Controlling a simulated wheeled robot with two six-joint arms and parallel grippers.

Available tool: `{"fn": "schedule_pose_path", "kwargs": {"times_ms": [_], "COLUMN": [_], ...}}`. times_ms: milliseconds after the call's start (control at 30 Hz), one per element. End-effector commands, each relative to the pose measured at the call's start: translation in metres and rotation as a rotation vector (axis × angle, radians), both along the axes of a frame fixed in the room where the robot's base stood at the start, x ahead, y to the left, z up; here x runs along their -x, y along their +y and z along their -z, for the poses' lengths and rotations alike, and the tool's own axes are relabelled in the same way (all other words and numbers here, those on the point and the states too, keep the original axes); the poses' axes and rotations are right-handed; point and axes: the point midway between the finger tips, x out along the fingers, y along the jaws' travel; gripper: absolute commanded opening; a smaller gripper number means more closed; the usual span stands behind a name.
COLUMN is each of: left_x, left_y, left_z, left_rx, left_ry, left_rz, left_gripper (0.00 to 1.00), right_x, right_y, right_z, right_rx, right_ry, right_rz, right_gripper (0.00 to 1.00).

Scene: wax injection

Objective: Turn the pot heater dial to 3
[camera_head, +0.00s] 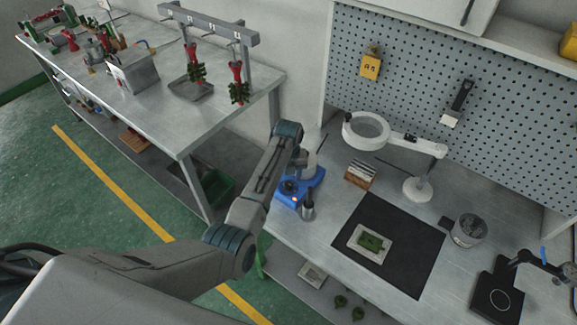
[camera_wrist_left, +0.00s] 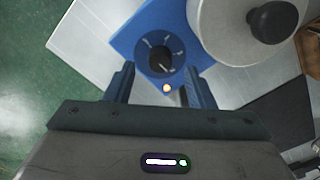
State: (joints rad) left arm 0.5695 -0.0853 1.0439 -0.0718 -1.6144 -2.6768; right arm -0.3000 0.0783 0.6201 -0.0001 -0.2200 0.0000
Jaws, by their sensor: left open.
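The pot heater (camera_head: 313,187) is a blue base on the bench's left end, with a pale pot (camera_head: 310,168) on it. In the left wrist view, the blue base (camera_wrist_left: 128,40) carries a round black dial (camera_wrist_left: 159,58) with white marks and a small lit orange lamp (camera_wrist_left: 166,88). I cannot read the dial's setting. The pot (camera_wrist_left: 225,30) there has a black lid knob. My left gripper (camera_wrist_left: 160,80) is open, its two fingers apart on either side of the dial's near part. Contact cannot be told. In the head view my arm largely hides the gripper. My right gripper is out of view.
A wooden block rack (camera_head: 360,174), a magnifier lamp (camera_head: 418,188) and a black mat (camera_head: 415,262) with a green mould piece (camera_head: 371,242) lie further right. Another bench (camera_head: 130,112) stands behind left.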

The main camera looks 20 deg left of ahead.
Motion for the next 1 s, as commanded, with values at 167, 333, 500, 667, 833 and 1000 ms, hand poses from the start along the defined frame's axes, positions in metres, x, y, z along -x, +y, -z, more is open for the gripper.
{"fn": "schedule_pose_path", "kwargs": {"times_ms": [167, 333, 500, 667, 833, 1000], "left_x": [-0.002, -0.001, -0.001, 0.0, 0.0, 0.0], "left_y": [0.0, 0.0, 0.0, 0.0, 0.0, 0.0], "left_z": [-0.035, -0.063, -0.077, -0.08, -0.08, -0.079], "left_rx": [0.001, 0.0, 0.0, 0.0, 0.0, 0.0], "left_ry": [-0.006, -0.003, -0.002, -0.001, -0.001, -0.001], "left_rz": [0.0, 0.0, 0.0, 0.0, 0.0, -0.001], "left_gripper": [0.49, 0.49, 0.49, 0.49, 0.49, 0.49], "right_x": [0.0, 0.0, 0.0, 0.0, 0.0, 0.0], "right_y": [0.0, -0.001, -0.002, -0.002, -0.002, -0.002], "right_z": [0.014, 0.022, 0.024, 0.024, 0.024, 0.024], "right_rx": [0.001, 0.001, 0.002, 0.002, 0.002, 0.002], "right_ry": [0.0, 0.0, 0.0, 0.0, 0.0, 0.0], "right_rz": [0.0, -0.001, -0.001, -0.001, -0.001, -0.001], "right_gripper": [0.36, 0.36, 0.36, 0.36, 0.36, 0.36]}}
